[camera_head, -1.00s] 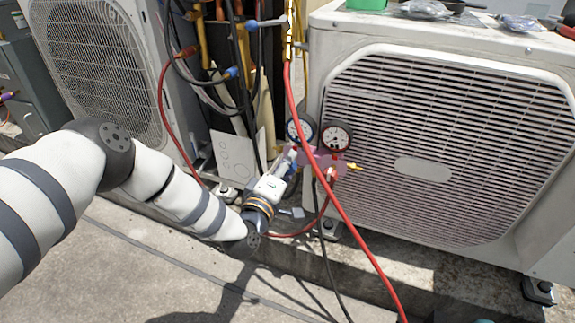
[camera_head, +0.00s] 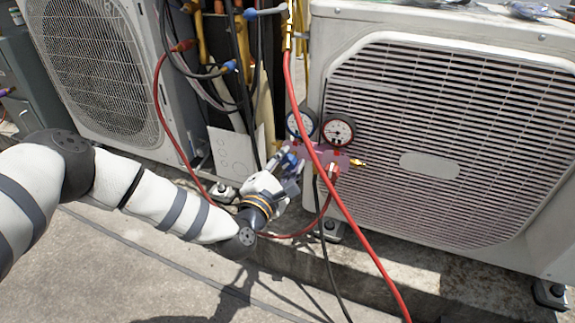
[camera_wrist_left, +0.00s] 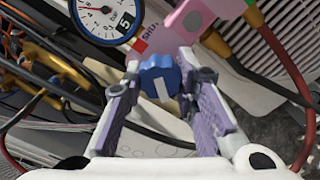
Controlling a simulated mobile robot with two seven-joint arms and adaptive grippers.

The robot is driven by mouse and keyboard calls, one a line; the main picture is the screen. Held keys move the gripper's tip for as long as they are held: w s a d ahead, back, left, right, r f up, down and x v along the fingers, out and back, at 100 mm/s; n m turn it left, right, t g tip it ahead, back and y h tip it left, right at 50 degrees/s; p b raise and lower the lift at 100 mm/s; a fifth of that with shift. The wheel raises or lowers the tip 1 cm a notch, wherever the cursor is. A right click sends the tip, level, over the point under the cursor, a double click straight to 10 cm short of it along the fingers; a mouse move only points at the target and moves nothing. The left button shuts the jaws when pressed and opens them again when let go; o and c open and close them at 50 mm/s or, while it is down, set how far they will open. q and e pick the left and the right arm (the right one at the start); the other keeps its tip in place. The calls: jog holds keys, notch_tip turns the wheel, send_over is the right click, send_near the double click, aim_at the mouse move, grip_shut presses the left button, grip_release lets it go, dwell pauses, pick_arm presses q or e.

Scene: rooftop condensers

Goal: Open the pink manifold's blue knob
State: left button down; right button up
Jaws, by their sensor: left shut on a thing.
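The pink manifold (camera_head: 322,157) hangs in front of the right condenser's left edge, with a blue-rimmed gauge (camera_head: 301,124) and a red-rimmed gauge (camera_head: 338,130) above it. In the left wrist view its pink body (camera_wrist_left: 190,22) shows at the top, with part of a "SHUT" label beside the gauge (camera_wrist_left: 104,18). The blue knob (camera_wrist_left: 160,78) has a white bar on its face and sits between the fingertips of my left gripper (camera_wrist_left: 162,88), which is shut on it. In the head view the left gripper (camera_head: 283,165) is at the manifold's left end, partly hiding the knob. My right gripper is not in view.
A red hose (camera_head: 325,178) crosses in front of the manifold down to the ground. A red knob (camera_head: 333,172) is on the manifold's right part. Condensers stand left (camera_head: 95,70) and right (camera_head: 480,150). Pipes and cables (camera_head: 205,50) run between them. The concrete in front is mostly clear.

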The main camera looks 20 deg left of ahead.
pick_arm(q)
jog(key=n, duration=0.1)
jog(key=n+b, duration=0.1)
jog(key=n, duration=0.1)
jog(key=shift+d+f+n, duration=0.1)
jog(key=shift+f+n, duration=0.1)
jog(key=shift+n, duration=0.1)
jog(key=shift+r+n+b, duration=0.1)
jog(key=shift+n+b, duration=0.4)
jog(key=shift+n, duration=0.1)
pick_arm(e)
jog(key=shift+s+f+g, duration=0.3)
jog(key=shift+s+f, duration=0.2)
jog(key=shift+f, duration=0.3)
pick_arm(q)
jog(key=shift+n, duration=0.3)
jog(key=c, duration=1.3)
grip_release()
jog(key=s, duration=1.2)
jog(key=shift+a, duration=0.2)
jog(key=shift+r, duration=0.2)
